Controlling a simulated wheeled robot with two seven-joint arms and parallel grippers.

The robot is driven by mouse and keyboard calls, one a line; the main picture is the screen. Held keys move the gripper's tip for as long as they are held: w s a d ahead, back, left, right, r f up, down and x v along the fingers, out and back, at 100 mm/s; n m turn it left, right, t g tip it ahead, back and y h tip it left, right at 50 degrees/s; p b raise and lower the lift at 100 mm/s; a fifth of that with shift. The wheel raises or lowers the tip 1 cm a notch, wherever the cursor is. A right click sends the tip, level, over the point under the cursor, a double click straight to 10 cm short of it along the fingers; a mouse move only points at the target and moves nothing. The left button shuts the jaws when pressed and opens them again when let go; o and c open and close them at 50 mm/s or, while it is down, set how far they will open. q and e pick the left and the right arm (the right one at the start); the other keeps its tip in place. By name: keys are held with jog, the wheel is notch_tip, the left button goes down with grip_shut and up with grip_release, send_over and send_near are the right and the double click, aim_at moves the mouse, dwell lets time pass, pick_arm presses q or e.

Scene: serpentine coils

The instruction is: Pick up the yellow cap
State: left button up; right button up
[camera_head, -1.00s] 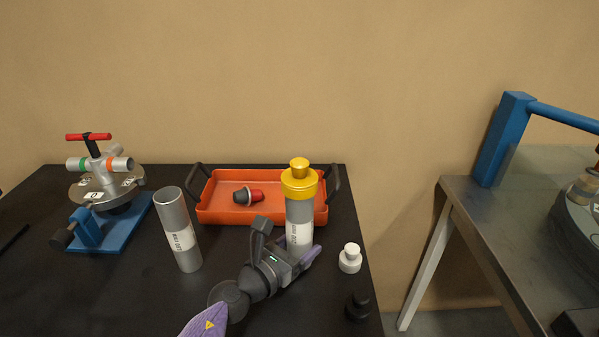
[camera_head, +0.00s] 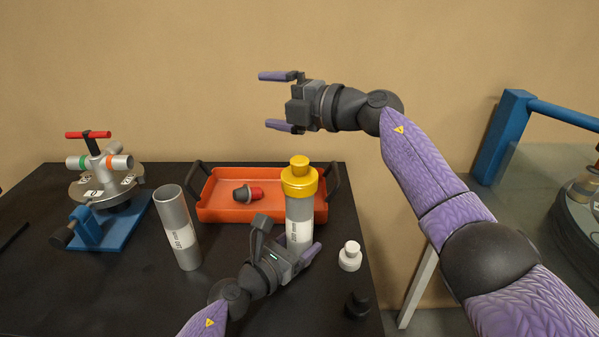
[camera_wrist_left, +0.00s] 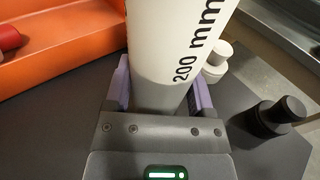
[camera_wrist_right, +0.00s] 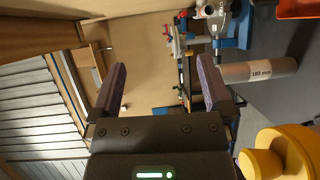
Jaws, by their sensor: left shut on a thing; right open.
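The yellow cap (camera_head: 300,180) sits on top of an upright grey tube with a white label (camera_head: 299,226). My left gripper (camera_head: 299,249) is shut around the lower part of this tube. In the left wrist view the tube (camera_wrist_left: 178,45) stands between the fingers, its label reading "200 mm". The tube's foot is hidden by the gripper. My right gripper (camera_head: 272,101) is open and empty, above and a little left of the cap, with its fingers pointing left. In the right wrist view the cap (camera_wrist_right: 290,150) shows at the lower right, outside the open fingers.
An orange tray (camera_head: 225,211) holding a red and grey part (camera_head: 248,194) lies behind the tube. A second, open tube (camera_head: 178,230) stands to the left. A white stopper (camera_head: 350,257) and a black one (camera_head: 357,306) stand right, near the table edge. A clamp fixture (camera_head: 100,190) stands far left.

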jog(key=s+a+r+n+g+h, duration=0.2)
jog(key=s+a+n+g, duration=0.2)
jog(key=s, duration=0.1)
jog(key=m+h, duration=0.1)
jog(key=h, duration=1.2)
send_near(297, 164)
jog(key=a, duration=0.2)
jog(key=shift+m+h, duration=0.4)
jog(key=shift+h, duration=0.3)
jog(key=x, duration=0.8)
jog(key=d+x, duration=0.1)
jog(key=x, duration=0.3)
jog(key=shift+w+f, duration=0.15)
jog(key=c, duration=1)
notch_tip(297, 164, up, 10)
jog(key=shift+r, duration=0.1)
